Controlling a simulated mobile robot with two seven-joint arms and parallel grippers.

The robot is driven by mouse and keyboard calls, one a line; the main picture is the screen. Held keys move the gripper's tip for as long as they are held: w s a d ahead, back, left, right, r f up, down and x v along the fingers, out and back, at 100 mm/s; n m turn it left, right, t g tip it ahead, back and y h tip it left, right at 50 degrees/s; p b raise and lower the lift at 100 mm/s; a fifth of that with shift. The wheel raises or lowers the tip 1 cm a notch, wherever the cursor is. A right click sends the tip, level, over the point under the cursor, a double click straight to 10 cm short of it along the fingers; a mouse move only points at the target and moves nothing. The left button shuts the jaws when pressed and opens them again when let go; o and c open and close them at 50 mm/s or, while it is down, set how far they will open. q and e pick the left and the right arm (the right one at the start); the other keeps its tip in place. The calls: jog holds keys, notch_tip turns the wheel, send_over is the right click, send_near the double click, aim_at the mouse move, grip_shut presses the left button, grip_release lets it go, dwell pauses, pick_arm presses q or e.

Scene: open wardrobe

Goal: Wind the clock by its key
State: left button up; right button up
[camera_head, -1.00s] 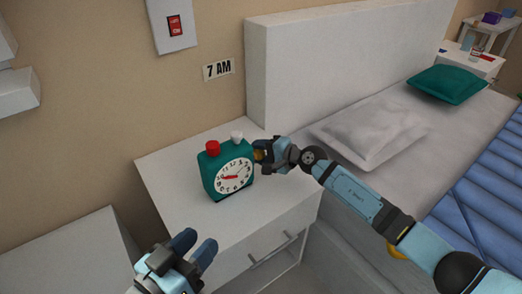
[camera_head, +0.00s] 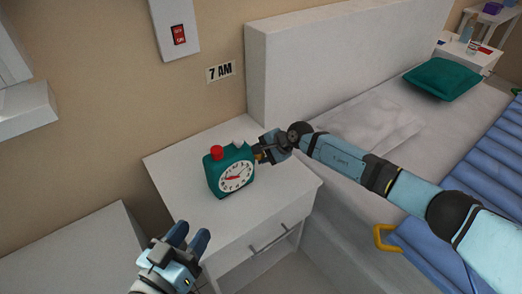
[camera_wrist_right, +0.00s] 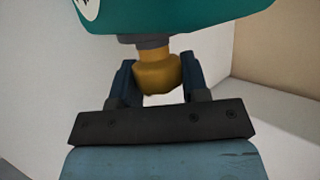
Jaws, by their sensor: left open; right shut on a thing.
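The teal alarm clock (camera_head: 217,182) stands upright on the white nightstand, with a white face, a red button and a pale button on top. Its yellow key (camera_wrist_right: 157,72) sticks out of the clock's side on a grey collar in the right wrist view. My right gripper (camera_head: 262,156) is at the clock's right side, shut on the key, with a finger on either side of it in the wrist view (camera_wrist_right: 158,85). My left gripper (camera_head: 190,243) is open and empty, in front of the nightstand, apart from the clock.
The white nightstand (camera_head: 270,205) has bare top around the clock. The bed with a white pillow (camera_head: 365,128) and green pillow (camera_head: 442,82) lies to the right. A "7 AM" sign (camera_head: 221,71) and a red switch (camera_head: 179,34) are on the wall.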

dwell(0.5)
jog(key=o, duration=0.9)
jog(key=shift+d+r, duration=0.2)
pick_arm(q)
notch_tip(320, 180, down, 6)
jog(key=s+a+g+y+p, duration=0.1)
jog(key=a+g+y+p, duration=0.1)
jog(key=p, duration=0.1)
jog(key=shift+s+a+r+g, duration=0.2)
jog(key=shift+a+g, duration=0.2)
pick_arm(e)
jog(key=v, duration=1.3)
jog(key=shift+r, duration=0.2)
pick_arm(q)
jog(key=shift+o, duration=0.2)
